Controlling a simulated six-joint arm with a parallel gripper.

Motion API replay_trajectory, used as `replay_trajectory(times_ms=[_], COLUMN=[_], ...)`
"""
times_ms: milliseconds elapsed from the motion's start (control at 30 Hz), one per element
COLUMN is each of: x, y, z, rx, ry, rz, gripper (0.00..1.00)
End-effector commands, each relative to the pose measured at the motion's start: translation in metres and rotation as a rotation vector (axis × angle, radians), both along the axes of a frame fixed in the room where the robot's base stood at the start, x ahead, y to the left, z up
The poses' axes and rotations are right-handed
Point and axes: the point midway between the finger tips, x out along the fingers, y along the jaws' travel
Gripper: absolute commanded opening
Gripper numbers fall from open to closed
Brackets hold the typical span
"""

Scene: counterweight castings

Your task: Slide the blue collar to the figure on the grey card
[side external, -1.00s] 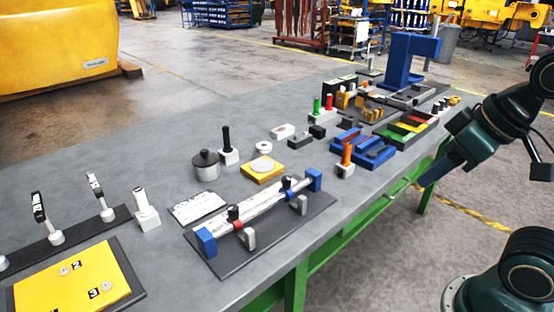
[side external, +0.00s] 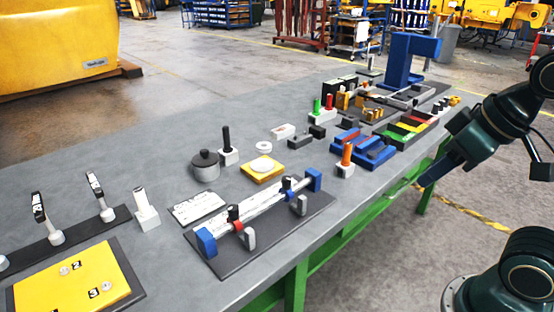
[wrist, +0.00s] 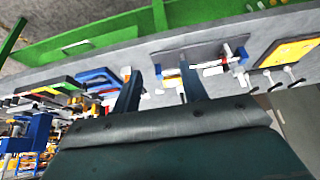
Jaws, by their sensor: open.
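The blue collar (side external: 287,188) sits around the pale ruled bar, toward its far right end, with a dark knob on top. The bar (side external: 262,206) runs between blue end blocks above a dark base plate. A red collar (side external: 236,223) is on the same bar, nearer the left end. The grey card (side external: 198,207) lies flat on the table just left of the bar; its figure is too small to read. My gripper (side external: 430,176) is right of the table edge, well apart from the bar. In the wrist view my gripper (wrist: 160,70) has its fingers apart and empty.
Grey pegs (side external: 249,239) stand on the base plate in front of the bar. A yellow block with a white disc (side external: 263,168) and an orange-handled piece (side external: 346,160) stand close by. A yellow numbered panel (side external: 75,281) and levers are at the left.

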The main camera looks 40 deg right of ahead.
Motion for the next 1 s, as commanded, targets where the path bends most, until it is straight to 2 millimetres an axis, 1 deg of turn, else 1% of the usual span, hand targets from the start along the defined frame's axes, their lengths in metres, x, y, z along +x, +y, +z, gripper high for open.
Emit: replay_trajectory(times_ms=[433,467,500,667,867,1000], x=[0.000,0.000,0.000,0.003,0.018,0.038], y=[0.000,0.000,0.000,0.000,0.003,0.005], z=[0.000,0.000,0.000,0.002,0.007,0.012], rx=[0.000,0.000,0.000,0.001,0.004,0.008], ry=[0.000,0.000,0.000,0.007,0.044,0.088], rz=[0.000,0.000,0.000,0.000,0.002,0.003], gripper=[0.43,0.41,0.36,0.36,0.36,0.36])
